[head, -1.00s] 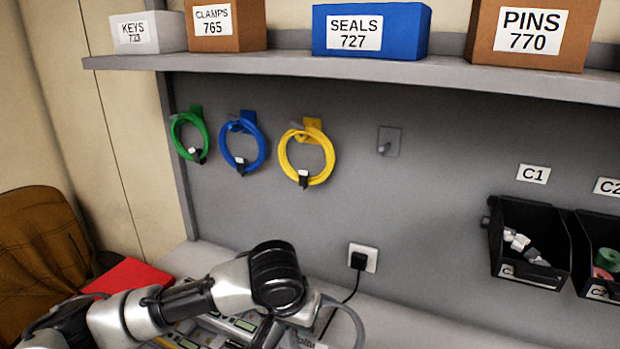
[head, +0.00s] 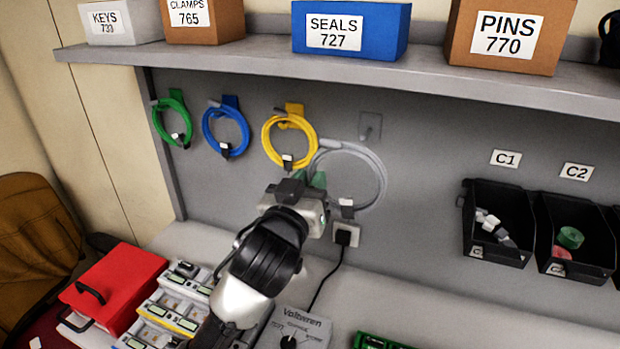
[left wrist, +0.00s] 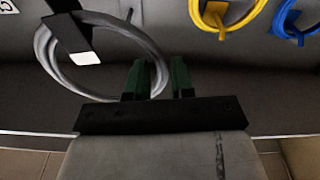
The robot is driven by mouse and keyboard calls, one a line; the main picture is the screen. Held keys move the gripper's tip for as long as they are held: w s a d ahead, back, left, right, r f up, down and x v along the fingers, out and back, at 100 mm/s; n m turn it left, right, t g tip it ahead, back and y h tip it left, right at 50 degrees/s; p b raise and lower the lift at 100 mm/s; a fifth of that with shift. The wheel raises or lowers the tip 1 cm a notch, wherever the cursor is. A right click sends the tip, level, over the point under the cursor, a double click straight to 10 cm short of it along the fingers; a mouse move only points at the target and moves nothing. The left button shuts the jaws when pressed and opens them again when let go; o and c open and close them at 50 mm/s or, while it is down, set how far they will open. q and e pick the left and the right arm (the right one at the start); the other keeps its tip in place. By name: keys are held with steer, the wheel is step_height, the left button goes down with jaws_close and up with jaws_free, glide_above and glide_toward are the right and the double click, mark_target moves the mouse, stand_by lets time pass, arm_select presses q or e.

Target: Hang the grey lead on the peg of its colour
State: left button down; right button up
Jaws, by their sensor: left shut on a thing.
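The grey lead (head: 382,184) is a coiled loop with a black band and white tag at its lower side. My left gripper (head: 304,184) is shut on the left side of the loop and holds it up in front of the wall panel. The lead also shows in the left wrist view (left wrist: 158,58), by the green fingers (left wrist: 158,78). The grey peg (head: 370,126) is on a grey plate just above the top of the loop. The loop appears below the peg; I cannot tell their distance in depth. My right gripper is not in view.
Yellow (head: 267,143), blue (head: 206,130) and green (head: 156,120) leads hang on matching pegs to the left. A shelf (head: 330,67) with boxes runs above. A plug (head: 346,235) is below the loop, and bins (head: 497,245) hang at right.

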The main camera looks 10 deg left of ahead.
arm_select(q)
steer(key=shift+f+b+x, duration=0.35)
steer(key=shift+b+x, duration=0.3)
steer(key=shift+x, duration=1.8)
steer(key=shift+f+b+x, duration=0.35)
steer(key=shift+b+x, duration=0.25)
steer(key=shift+x, duration=1.85)
steer(key=shift+f+b+x, duration=0.4)
steer(key=shift+b+x, duration=0.25)
steer(key=shift+x, duration=1.75)
steer(key=shift+f+b, duration=0.65)
steer(key=shift+f, duration=0.25)
steer(key=c, duration=0.9)
jaws_free()
steer(key=shift+f, duration=0.1)
